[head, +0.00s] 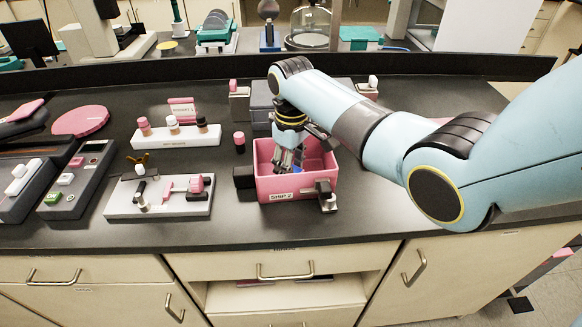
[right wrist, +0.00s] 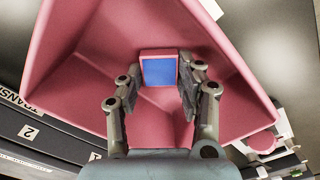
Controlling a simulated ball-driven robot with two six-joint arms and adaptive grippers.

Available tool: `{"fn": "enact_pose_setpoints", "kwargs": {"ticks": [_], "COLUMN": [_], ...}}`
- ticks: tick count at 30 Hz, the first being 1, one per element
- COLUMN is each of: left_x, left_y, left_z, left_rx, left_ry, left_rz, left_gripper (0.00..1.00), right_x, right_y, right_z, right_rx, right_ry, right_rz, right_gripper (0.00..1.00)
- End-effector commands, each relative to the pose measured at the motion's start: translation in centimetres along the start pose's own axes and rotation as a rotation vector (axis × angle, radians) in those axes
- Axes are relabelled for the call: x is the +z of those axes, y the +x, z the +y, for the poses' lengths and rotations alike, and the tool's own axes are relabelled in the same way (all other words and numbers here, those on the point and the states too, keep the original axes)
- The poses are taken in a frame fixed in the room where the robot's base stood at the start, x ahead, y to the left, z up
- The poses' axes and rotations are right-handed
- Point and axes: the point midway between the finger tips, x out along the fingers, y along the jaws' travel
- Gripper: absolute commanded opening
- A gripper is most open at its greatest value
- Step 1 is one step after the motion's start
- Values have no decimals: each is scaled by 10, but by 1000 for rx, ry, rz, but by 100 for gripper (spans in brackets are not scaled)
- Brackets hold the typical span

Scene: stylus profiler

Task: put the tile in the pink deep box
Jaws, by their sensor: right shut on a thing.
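The tile is a small square with a blue face and a pink border; it shows in the right wrist view (right wrist: 159,70) between my fingertips. In the head view only a bit of its blue (head: 297,168) shows. My right gripper (head: 286,165) reaches down into the pink deep box (head: 275,187) on the bench, and its fingers are shut on the tile. The box walls also surround the fingers in the right wrist view (right wrist: 85,65). I cannot tell whether the tile touches the box floor. My left gripper is not in view.
Dark clamps flank the box. A white rack with small bottles (head: 176,137) and a pale fixture plate (head: 160,197) stand to its left. A pink disc (head: 80,121) and grey instruments lie farther left. A grey box (head: 262,103) stands behind. The bench front edge is close.

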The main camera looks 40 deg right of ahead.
Motion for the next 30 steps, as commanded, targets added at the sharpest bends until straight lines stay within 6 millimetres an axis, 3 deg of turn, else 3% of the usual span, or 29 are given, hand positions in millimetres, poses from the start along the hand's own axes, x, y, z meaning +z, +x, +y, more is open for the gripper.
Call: {"fn": "enact_pose_setpoints", "kwargs": {"ticks": [12,13,18,26,30], "left_x": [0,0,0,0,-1], "left_y": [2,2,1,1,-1], "left_z": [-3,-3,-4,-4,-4], "left_rx": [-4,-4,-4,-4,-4], "left_ry": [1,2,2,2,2], "left_rz": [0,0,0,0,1], "left_gripper": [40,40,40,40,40], "right_x": [0,0,0,0,-1], "right_y": [9,9,8,8,-4], "right_z": [0,0,0,0,0], "right_rx": [0,0,0,0,2], "right_ry": [0,0,0,0,0], "right_rz": [1,1,1,1,4], "right_gripper": [0,37,59,59,59]}}
